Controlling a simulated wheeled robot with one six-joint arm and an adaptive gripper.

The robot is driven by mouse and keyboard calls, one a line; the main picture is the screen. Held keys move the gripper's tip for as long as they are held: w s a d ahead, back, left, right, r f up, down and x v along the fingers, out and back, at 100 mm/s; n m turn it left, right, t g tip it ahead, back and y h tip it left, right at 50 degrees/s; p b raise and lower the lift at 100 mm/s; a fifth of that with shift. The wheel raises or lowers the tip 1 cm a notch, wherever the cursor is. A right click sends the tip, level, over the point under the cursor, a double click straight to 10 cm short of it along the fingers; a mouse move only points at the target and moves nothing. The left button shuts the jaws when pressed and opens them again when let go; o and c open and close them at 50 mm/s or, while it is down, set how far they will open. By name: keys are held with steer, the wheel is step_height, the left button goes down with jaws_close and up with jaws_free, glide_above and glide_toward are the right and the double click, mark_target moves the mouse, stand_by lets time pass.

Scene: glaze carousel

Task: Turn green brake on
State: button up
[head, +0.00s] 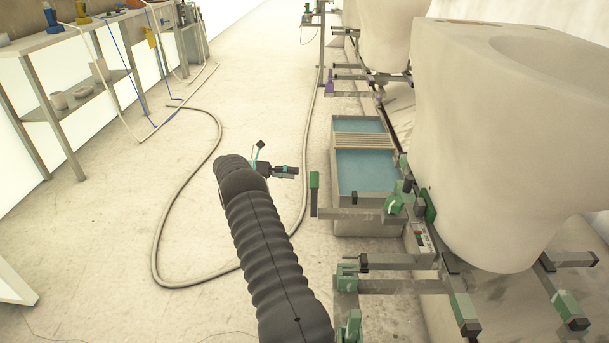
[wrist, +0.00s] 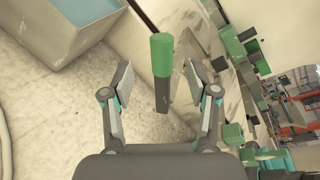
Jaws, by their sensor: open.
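A lever with a green grip (head: 314,181) stands upright at the end of a grey bar, beside the blue-filled basin. In the wrist view the green grip (wrist: 162,54) and its dark lower part lie between my fingers in the picture. My gripper (wrist: 161,82) is open, with a gap on both sides of the grip. I cannot tell how far the fingertips are from it in depth. In the head view my gripper (head: 290,171) is just left of the lever, at the end of my black-sleeved arm.
The basin (head: 364,226) with blue liquid stands behind the lever. A large pale toilet-like piece (head: 500,130) stands on the right, over bars with green parts (head: 461,305). A hose (head: 162,230) lies on the floor. A bench (head: 60,38) stands at left; floor between is mostly clear.

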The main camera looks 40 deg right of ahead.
steer(key=v, duration=0.3)
steer(key=shift+w+a, duration=0.1)
steer(key=shift+a, duration=0.05)
stand_by(0.6)
